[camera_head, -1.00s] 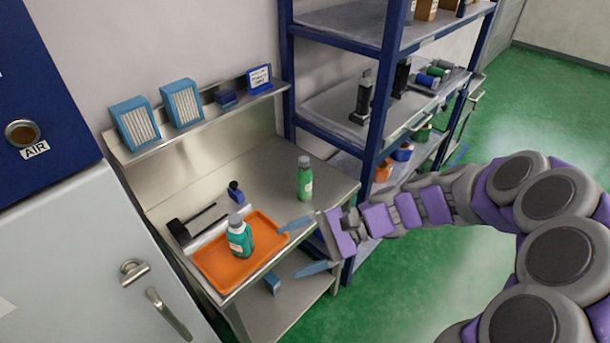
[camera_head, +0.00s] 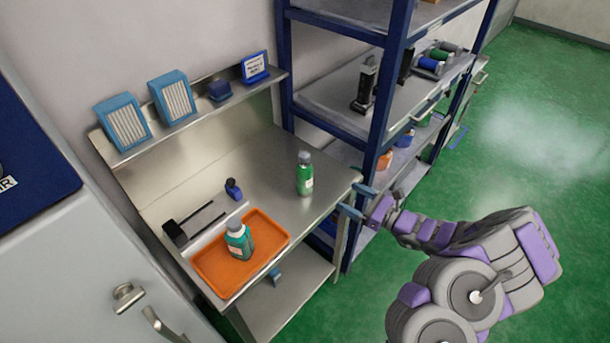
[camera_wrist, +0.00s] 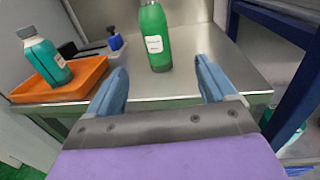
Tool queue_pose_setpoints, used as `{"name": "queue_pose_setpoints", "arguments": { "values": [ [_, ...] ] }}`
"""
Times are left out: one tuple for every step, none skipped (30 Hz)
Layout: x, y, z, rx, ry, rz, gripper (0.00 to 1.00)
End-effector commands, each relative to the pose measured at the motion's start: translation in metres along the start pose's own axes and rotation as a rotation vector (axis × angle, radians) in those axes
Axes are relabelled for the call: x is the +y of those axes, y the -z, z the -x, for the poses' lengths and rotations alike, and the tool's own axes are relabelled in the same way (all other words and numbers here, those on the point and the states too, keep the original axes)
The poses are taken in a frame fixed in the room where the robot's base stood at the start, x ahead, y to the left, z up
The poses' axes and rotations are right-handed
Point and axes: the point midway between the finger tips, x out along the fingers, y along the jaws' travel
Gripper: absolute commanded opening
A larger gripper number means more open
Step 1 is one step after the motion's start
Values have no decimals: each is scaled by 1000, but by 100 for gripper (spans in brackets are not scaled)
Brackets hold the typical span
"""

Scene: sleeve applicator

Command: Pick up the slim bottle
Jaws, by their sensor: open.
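The slim bottle (camera_head: 304,174) is green with a grey cap and a white label. It stands upright on the steel bench, near its right side. In the wrist view the green bottle (camera_wrist: 155,38) stands ahead, between the two finger lines, with its top cut off by the frame. My gripper (camera_head: 357,201) is open and empty at the bench's right edge, apart from the bottle. Its blue fingers also show in the wrist view (camera_wrist: 160,82).
A wider teal bottle (camera_head: 239,243) stands on an orange tray (camera_head: 213,273) at the bench's front left. A small blue item (camera_head: 233,189) and a dark tool (camera_head: 176,233) lie behind. A blue-framed shelf rack (camera_head: 376,110) rises to the right. Bare steel surrounds the green bottle.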

Motion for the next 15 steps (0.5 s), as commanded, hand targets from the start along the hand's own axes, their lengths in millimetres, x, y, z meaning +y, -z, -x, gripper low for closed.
{"name": "queue_pose_setpoints", "arguments": {
  "values": [
    [2, 2, -9, 0, -6, 1, 84],
    [2, 2, -14, 0, -7, 1, 84],
    [3, 2, -22, 1, -8, 2, 84],
    [3, 2, -29, 1, -9, 2, 84],
    [3, 2, -35, 1, -9, 2, 84],
    [3, 2, -43, 1, -10, 2, 84],
    [3, 2, -49, 1, -10, 2, 84],
    [4, 2, -55, 1, -11, 2, 84],
    [4, 2, -63, 1, -11, 2, 84],
    [4, 2, -69, 1, -11, 2, 84],
    [4, 2, -75, 1, -11, 2, 84],
    [4, 2, -82, 0, -11, 2, 84],
    [4, 2, -88, 0, -11, 2, 84],
    [4, 2, -93, 0, -10, 2, 84],
    [4, 1, -98, 0, -10, 3, 84]
  ]
}}
